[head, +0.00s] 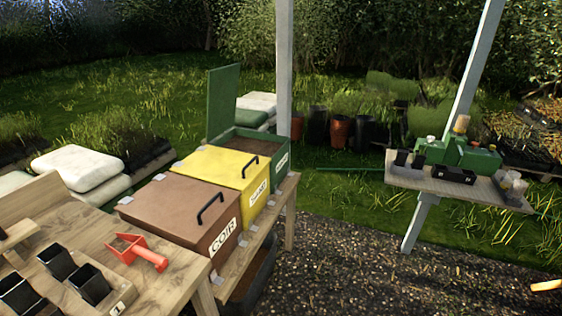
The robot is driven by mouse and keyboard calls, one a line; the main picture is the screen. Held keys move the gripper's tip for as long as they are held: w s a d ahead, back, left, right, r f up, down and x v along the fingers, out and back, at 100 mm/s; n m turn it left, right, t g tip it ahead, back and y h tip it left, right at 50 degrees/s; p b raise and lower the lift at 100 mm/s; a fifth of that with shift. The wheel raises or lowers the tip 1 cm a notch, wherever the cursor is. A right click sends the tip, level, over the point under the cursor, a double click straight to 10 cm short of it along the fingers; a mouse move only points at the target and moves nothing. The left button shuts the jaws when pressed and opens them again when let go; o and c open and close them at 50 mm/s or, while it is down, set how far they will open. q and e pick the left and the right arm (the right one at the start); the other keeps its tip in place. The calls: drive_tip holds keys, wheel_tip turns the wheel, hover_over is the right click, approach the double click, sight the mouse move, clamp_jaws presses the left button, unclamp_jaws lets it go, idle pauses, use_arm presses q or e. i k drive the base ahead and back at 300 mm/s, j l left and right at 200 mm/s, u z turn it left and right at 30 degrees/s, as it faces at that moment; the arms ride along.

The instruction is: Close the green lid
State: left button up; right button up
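The green lid (223,101) stands upright, hinged open at the left edge of the green bin (282,157). The green bin is the farthest of three bins in a row on a low wooden bench, and brown material (252,145) shows inside it. The yellow bin's lid (215,165) and the brown bin's lid (172,208) are both shut, each with a black handle. Neither of my grippers is in the head view.
A wooden table (178,280) at the lower left holds a red scoop (137,250) and black pots (88,284). White sacks (80,167) lie behind it. A post (284,70) stands just behind the green bin. Gravel (345,265) to the right is open. A side table (455,188) stands farther right.

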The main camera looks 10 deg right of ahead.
sight(222, 82)
drive_tip(key=i+l, duration=0.4)
drive_tip(key=l, duration=0.15)
drive_tip(key=i+l, duration=0.4)
drive_tip(key=l, duration=0.15)
